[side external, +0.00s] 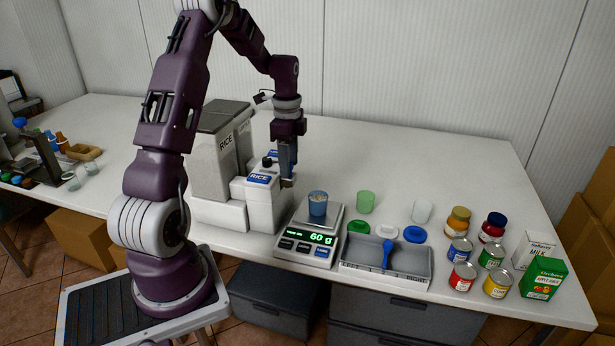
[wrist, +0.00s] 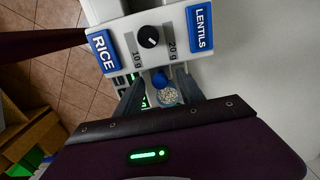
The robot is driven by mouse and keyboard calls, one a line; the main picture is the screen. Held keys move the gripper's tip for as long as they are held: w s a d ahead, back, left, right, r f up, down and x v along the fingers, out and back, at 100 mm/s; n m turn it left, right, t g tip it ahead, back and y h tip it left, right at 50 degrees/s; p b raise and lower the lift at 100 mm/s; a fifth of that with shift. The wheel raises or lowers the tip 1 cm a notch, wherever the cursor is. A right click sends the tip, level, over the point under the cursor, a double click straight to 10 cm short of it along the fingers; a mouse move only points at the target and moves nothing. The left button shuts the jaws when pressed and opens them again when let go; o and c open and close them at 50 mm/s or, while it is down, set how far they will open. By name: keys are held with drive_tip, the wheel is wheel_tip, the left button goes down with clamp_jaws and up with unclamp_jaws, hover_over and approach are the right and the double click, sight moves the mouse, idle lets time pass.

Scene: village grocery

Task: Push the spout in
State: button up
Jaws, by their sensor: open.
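A white dispenser (side external: 262,206) with blue RICE and LENTILS labels stands behind the scale. In the wrist view its front (wrist: 140,55) shows a black knob (wrist: 148,37) between 10 g and 20 g marks. A small blue part (wrist: 159,80), apparently the spout, sticks out below the knob. My gripper (wrist: 157,78) is open, with one finger on each side of this blue part; I cannot tell whether they touch it. In the side view my gripper (side external: 287,183) points down at the dispenser's front and hides the spout. A blue cup (side external: 317,206) with pale grains stands on the scale (side external: 309,244).
The scale display (side external: 309,236) reads 60 g. A grey tray (side external: 350,279) with a blue scoop (side external: 388,254) lies to its right, with lids and cups (side external: 366,202) behind. Several cans (side external: 461,276) and cartons (side external: 543,279) stand farther right. The table's back right is clear.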

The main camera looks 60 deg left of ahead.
drive_tip(key=shift+r, duration=3.4)
drive_tip(key=s+d+r+n+t, duration=0.1)
drive_tip(key=s+d+r, duration=0.1)
drive_tip(key=d+r, duration=0.35)
drive_tip(key=s+d+r+n+t+y, duration=0.1)
drive_tip(key=s+d+r+n, duration=0.1)
drive_tip(key=d, duration=0.6)
drive_tip(key=s+d+r+n+t, duration=0.1)
drive_tip(key=d+r, duration=0.2)
drive_tip(key=d, duration=0.3)
drive_tip(key=s+d+n+t+h, duration=0.1)
drive_tip(key=s+d+n, duration=0.4)
drive_tip(key=s+d, duration=0.5)
drive_tip(key=s+t, duration=0.1)
drive_tip(key=s, duration=0.2)
drive_tip(key=shift+d+f+t, duration=0.3)
drive_tip(key=shift+f, duration=0.1)
